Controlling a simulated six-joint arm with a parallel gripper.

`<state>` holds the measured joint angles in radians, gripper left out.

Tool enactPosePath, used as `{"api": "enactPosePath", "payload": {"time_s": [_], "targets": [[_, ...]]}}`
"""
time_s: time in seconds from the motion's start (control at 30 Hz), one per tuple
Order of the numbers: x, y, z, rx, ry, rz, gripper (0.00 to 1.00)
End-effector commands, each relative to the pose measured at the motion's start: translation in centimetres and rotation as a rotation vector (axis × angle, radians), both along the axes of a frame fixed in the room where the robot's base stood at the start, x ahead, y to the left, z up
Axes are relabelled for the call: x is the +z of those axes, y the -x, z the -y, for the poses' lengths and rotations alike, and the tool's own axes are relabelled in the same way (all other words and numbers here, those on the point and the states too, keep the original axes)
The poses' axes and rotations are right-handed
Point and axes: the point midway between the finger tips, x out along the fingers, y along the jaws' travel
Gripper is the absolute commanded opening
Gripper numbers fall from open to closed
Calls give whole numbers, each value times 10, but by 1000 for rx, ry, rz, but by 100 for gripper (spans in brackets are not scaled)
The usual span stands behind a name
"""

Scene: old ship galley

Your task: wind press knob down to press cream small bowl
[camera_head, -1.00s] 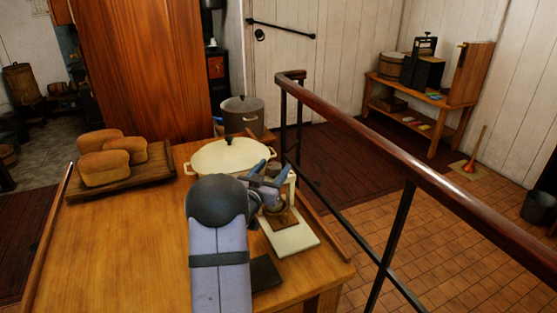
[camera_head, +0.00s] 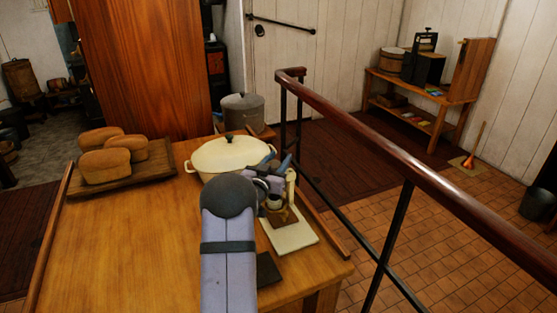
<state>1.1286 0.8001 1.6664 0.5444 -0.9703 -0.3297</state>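The press (camera_head: 291,235) stands near the right edge of the wooden table, with a cream base plate and a cream upright post. My gripper (camera_head: 277,168) is at the top of the press, with its blue fingers near the post's upper end. The press knob is hidden behind my gripper and wrist. A small cream bowl (camera_head: 274,202) seems to sit under the press head, on a brown block (camera_head: 283,217), mostly covered by my arm. I cannot tell whether the fingers touch the knob or whether they are closed.
A cream lidded pot (camera_head: 228,155) stands just behind my gripper. Several loaves lie on a wooden board (camera_head: 160,172) at the table's back left. A dark flat piece (camera_head: 267,270) lies beside my arm. A raised edge and a railing (camera_head: 390,158) bound the right side. The table's left middle is clear.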

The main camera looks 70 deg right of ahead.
Motion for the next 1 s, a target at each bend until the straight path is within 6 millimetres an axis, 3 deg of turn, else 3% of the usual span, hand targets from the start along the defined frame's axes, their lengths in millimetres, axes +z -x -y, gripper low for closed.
{"api": "enactPosePath", "payload": {"time_s": [0.27,1.0], "targets": [[0,0,0,-24,3,1,14],[2,15,-3,-407,3,1,14]]}}
